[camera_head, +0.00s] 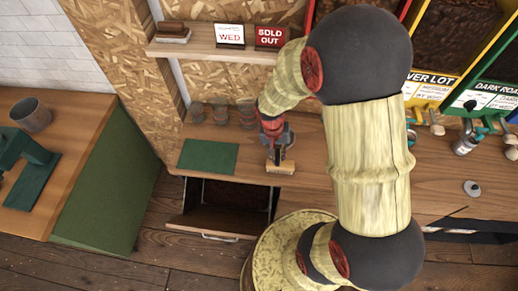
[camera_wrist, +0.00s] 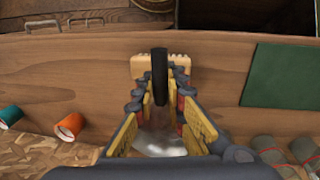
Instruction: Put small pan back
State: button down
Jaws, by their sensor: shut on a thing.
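My gripper (camera_head: 277,148) is over the middle of the wooden counter. In the wrist view its fingers (camera_wrist: 160,90) are closed around a dark, upright handle (camera_wrist: 160,72), which I take to be the small pan's. A shiny silver surface (camera_wrist: 160,142) shows between the fingers, probably the small pan's metal body; the fingers hide most of it. A pale wooden block (camera_head: 281,168) lies at the gripper's tip near the counter's front edge, and it also shows in the wrist view (camera_wrist: 144,66). I cannot tell whether the pan touches the block.
A green mat (camera_head: 207,156) lies left of my gripper. Several glass cups (camera_head: 220,115) stand behind it. An open drawer (camera_head: 210,223) juts out below the counter. A shelf (camera_head: 212,52) with cards hangs above. The counter right of the mat's front is partly clear.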

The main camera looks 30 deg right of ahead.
jog(key=w, duration=0.1)
jog(key=w+a+f, duration=0.1)
jog(key=w+f, duration=0.1)
jog(key=w, duration=0.1)
jog(key=shift+a, duration=0.15)
send_over(260, 159)
notch_tip(260, 159, down, 5)
jog(key=shift+s+a+f, duration=0.1)
jog(key=shift+f, duration=0.05)
jog(key=shift+w+a+f, duration=0.1)
jog(key=shift+w+f, duration=0.1)
jog(key=shift+f, duration=1.7)
jog(key=shift+f, duration=0.15)
jog(key=c, duration=1.9)
grip_release()
jog(key=shift+o, duration=0.4)
